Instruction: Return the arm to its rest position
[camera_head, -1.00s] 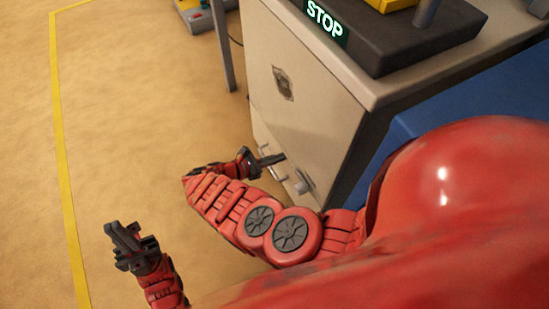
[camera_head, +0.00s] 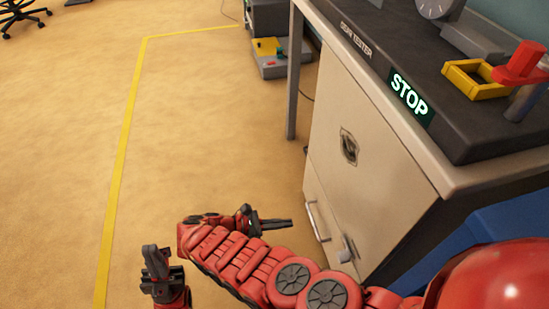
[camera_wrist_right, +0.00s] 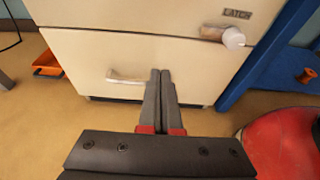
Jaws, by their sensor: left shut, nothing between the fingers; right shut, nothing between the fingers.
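My right arm, red and jointed, reaches across the bottom of the head view. Its gripper (camera_head: 284,222) is shut and empty, with its dark fingers pointing at the lower front of a cream cabinet (camera_head: 372,165). In the right wrist view the two fingers (camera_wrist_right: 161,80) lie together, beside the drawer handle (camera_wrist_right: 127,77) in the picture; whether they touch it I cannot tell. My left gripper (camera_head: 156,262) is shut and empty, low over the floor at the bottom left of the head view.
A latch knob (camera_wrist_right: 232,37) sticks out of the cabinet. The bench above holds a STOP sign (camera_head: 409,96) and a yellow frame (camera_head: 473,80). A blue panel (camera_head: 510,222) stands at the right. Floor on the left, around a yellow line (camera_head: 122,150), is clear.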

